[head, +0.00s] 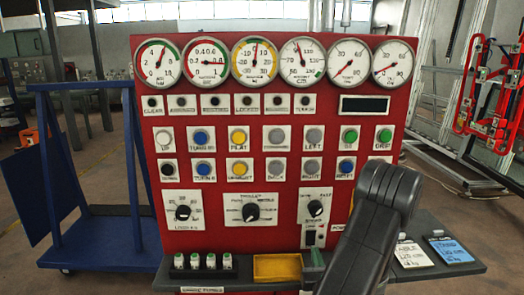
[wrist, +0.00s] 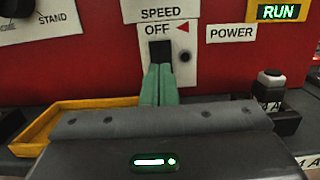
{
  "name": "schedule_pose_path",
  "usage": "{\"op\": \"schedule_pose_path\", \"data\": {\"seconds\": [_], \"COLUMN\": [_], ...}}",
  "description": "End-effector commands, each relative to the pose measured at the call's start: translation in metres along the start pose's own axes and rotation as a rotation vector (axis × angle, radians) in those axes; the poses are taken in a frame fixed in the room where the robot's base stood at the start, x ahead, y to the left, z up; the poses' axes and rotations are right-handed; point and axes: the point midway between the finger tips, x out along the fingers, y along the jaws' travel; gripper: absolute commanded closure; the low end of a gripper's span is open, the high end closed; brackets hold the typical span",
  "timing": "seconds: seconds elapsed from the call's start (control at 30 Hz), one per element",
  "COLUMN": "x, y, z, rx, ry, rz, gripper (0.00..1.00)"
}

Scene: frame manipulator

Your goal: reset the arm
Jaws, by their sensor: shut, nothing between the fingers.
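My gripper (wrist: 160,70) shows in the wrist view as two green fingers pressed together, shut and empty. The fingertips are just below the black power switch (wrist: 160,49), under the OFF label; I cannot tell whether they touch it. In the head view my dark arm (head: 370,230) reaches in front of the lower right of the red panel (head: 230,105). The switch (head: 310,238) also shows there, with a bit of green finger just below it.
A yellow tray (head: 278,281) lies on the shelf left of my gripper. Small white-topped bottles (head: 203,261) stand further left. A green RUN sign (wrist: 279,12) is lit in the wrist view.

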Motion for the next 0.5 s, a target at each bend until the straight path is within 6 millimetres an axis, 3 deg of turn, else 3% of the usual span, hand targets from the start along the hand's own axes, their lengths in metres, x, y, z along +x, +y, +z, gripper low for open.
{"op": "schedule_pose_path", "data": {"seconds": [0.2, 0.5], "x": [-0.033, -0.057], "y": [-0.003, -0.002], "z": [-0.001, 0.001], "rx": [0.0, 0.0], "ry": [0.001, 0.001], "rz": [-0.005, -0.002], "gripper": [1.0, 1.0]}}
